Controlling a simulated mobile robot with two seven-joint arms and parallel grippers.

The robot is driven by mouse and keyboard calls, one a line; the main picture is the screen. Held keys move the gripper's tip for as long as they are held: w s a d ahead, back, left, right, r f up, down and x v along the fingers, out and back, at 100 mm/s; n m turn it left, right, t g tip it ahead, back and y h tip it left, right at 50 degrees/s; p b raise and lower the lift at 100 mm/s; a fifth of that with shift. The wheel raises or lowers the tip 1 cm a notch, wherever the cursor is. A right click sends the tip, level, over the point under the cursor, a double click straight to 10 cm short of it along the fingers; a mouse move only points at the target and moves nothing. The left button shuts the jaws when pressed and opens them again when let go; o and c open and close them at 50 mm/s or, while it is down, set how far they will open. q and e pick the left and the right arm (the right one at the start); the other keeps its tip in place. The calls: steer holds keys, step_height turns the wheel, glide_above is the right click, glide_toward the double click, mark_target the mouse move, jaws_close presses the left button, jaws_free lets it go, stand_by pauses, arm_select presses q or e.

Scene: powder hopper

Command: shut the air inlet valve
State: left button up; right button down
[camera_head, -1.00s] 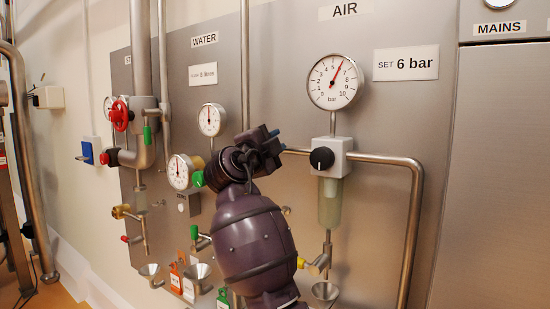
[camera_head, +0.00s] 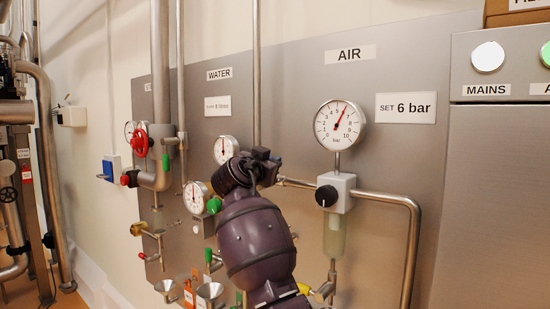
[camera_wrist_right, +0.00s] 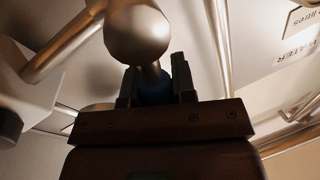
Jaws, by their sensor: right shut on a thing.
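My right gripper (camera_head: 270,160) reaches up from the bottom to the left end of the air pipe (camera_head: 390,198). In the right wrist view my right gripper (camera_wrist_right: 156,85) is shut on the blue handle (camera_wrist_right: 155,88) of the air inlet valve, which lies between its two fingers. A rounded metal valve body (camera_wrist_right: 138,33) is just beyond the handle. In the head view my gripper hides the valve and handle. My left gripper is not in view.
Right of my gripper are a regulator with a black knob (camera_head: 327,196) and the air gauge (camera_head: 340,125), needle near 6. The water gauge (camera_head: 226,149) and a red handwheel (camera_head: 140,140) are to the left. A grey cabinet (camera_head: 495,200) stands at the right.

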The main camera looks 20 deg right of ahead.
steer(key=shift+w+a+r+n+p, duration=0.25)
steer(key=shift+n+p, duration=0.2)
steer(key=shift+n, duration=0.35)
steer(key=shift+w+a+n+y+p, duration=0.2)
steer(key=shift+w+n+y+p, duration=0.15)
steer(key=shift+n, duration=0.25)
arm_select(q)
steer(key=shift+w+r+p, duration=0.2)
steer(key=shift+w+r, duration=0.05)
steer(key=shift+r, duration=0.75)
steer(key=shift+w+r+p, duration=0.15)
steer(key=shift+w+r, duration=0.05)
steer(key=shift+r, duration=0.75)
arm_select(e)
steer(key=shift+w+a+f+n, duration=0.15)
steer(key=shift+f+n, duration=0.1)
steer(key=shift+n, duration=0.25)
steer(key=c, duration=0.9)
jaws_free()
steer(key=shift+c, duration=0.2)
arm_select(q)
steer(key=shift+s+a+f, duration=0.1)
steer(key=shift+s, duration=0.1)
